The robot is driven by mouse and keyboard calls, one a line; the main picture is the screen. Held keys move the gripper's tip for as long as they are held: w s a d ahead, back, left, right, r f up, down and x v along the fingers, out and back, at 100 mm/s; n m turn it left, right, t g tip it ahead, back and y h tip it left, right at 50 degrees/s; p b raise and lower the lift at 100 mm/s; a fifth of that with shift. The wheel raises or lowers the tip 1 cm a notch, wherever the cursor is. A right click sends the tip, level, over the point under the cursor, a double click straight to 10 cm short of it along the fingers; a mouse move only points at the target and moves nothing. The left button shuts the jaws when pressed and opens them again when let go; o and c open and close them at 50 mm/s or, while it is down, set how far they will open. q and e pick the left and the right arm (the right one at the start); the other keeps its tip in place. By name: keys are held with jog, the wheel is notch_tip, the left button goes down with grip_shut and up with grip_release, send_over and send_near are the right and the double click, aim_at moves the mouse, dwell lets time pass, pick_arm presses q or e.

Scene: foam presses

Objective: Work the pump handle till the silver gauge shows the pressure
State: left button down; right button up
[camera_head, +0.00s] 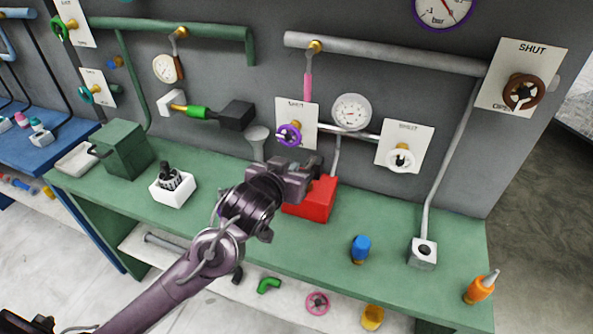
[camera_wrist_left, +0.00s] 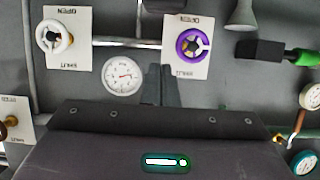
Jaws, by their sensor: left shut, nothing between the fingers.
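The silver gauge (camera_head: 351,112), with a white dial, is on the wall below the grey pipe. It also shows in the left wrist view (camera_wrist_left: 123,76), left of the fingers. Its needle reading is too small to tell. My left gripper (camera_head: 312,165) is shut and empty, in front of the wall over a red box (camera_head: 318,200) on the green bench. Its closed fingers show in the left wrist view (camera_wrist_left: 161,86). A thin pipe runs down from near the gauge toward the red box. My gripper hides part of that box, and I cannot make out a pump handle there.
A purple valve wheel (camera_head: 289,134) and a white valve wheel (camera_head: 400,159) flank the gauge. A black block (camera_head: 237,114) with a green grip is on the wall. A blue-capped piece (camera_head: 361,249) stands on the bench (camera_head: 215,225).

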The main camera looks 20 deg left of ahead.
pick_arm(q)
jog(key=p+x, duration=0.1)
jog(key=x, duration=0.4)
jog(key=shift+w+r+p, duration=0.1)
jog(key=shift+w+p, duration=0.05)
jog(key=shift+p, duration=0.15)
jog(key=f, duration=0.2)
jog(key=shift+s+f+p, duration=0.35)
jog(key=shift+p, duration=0.05)
jog(key=shift+s+f, duration=0.2)
jog(key=shift+f, duration=0.5)
jog(key=shift+w, duration=0.1)
